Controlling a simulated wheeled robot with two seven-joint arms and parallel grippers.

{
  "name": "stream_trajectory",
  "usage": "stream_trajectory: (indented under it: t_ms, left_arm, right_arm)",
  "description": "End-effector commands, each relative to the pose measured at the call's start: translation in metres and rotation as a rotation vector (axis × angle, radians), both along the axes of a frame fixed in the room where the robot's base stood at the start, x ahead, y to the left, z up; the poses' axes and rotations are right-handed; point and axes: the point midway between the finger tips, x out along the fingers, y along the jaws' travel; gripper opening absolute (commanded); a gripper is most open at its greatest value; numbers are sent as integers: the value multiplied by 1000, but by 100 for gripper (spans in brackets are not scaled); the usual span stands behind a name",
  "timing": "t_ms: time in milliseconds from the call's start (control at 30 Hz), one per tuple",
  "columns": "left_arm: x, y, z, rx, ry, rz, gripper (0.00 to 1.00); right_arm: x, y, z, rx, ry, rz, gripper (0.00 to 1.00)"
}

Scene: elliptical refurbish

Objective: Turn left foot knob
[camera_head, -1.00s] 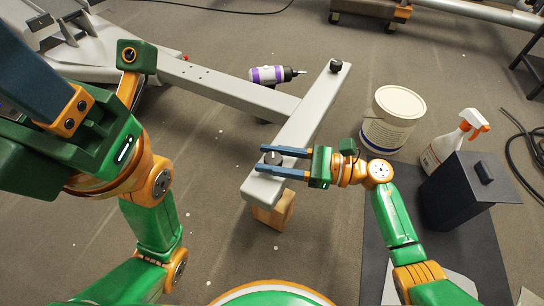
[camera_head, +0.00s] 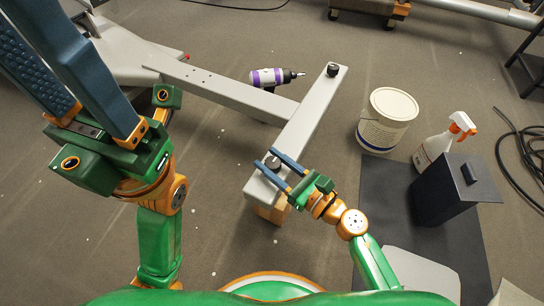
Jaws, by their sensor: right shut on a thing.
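A grey T-shaped machine foot bar (camera_head: 308,117) lies across the floor, with a dark round knob (camera_head: 272,162) at its near end and a second black knob (camera_head: 332,70) at its far end. My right gripper (camera_head: 268,160) has its two blue fingers on either side of the near knob, shut on it, and they partly hide it. My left gripper (camera_head: 45,50) is raised at the upper left, close to the camera, with its blue fingers apart and nothing seen between them.
A wooden block (camera_head: 273,208) sits under the bar's near end. A purple and white drill (camera_head: 275,77) lies behind the beam. A white bucket (camera_head: 388,120), a spray bottle (camera_head: 445,140) and a dark box (camera_head: 455,190) stand at the right. Floor left of the bar is clear.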

Motion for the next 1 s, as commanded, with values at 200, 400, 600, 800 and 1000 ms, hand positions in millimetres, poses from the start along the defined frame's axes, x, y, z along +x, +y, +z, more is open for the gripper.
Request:
stream_trajectory:
  t_ms: [200,400,600,800,1000]
  left_arm:
    - [2,0,-1,-2,15,-1,50]
    - [3,1,-2,-3,22,-2,50]
    - [3,1,-2,-3,22,-3,50]
    - [3,1,-2,-3,23,-3,50]
    - [3,1,-2,-3,23,-3,50]
  right_arm:
    - [0,0,0,1,2,-73,0]
    - [0,0,0,0,0,-101,0]
    - [0,0,-1,0,0,-104,0]
    - [0,0,-1,0,0,-103,56]
    - [0,0,-1,0,0,-103,78]
